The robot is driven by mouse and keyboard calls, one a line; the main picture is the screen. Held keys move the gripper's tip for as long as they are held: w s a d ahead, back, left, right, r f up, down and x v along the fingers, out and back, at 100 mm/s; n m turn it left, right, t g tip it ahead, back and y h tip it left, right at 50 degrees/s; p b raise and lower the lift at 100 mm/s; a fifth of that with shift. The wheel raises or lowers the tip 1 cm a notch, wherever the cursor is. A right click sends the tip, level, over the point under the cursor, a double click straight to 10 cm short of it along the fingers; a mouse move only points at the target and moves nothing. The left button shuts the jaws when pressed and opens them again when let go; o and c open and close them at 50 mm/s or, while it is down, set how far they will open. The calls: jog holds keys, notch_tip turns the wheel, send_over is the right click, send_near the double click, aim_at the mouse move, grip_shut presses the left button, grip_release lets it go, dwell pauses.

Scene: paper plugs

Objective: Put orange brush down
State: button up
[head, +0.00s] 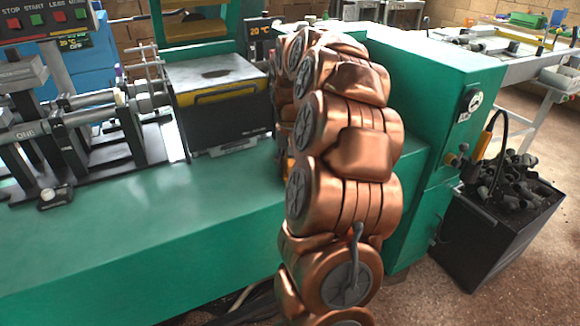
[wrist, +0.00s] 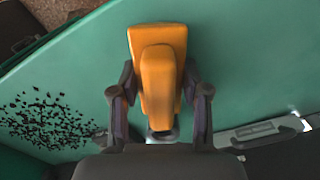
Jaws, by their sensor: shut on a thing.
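The orange brush (wrist: 157,50) shows in the middle of the wrist view, its wide end pointing up in the picture. My gripper (wrist: 158,84) is shut on it, with one dark finger on each side. The green machine top (wrist: 235,60) lies behind the brush in the wrist view and spreads wide in the head view (head: 150,245). I cannot tell whether the brush touches this surface. In the head view my copper-coloured arm hides the gripper and nearly all of the brush.
Black crumbs (wrist: 45,120) lie on the green surface at the left of the wrist view. In the head view, a dark box with a yellow band (head: 222,105) and metal rods (head: 85,120) stand behind the clear green top. A black bin (head: 495,225) is at right.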

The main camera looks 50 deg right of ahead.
jog(key=shift+f, duration=0.1)
jog(key=o, duration=1)
notch_tip(320, 180, up, 12)
jog(key=shift+r, duration=0.15)
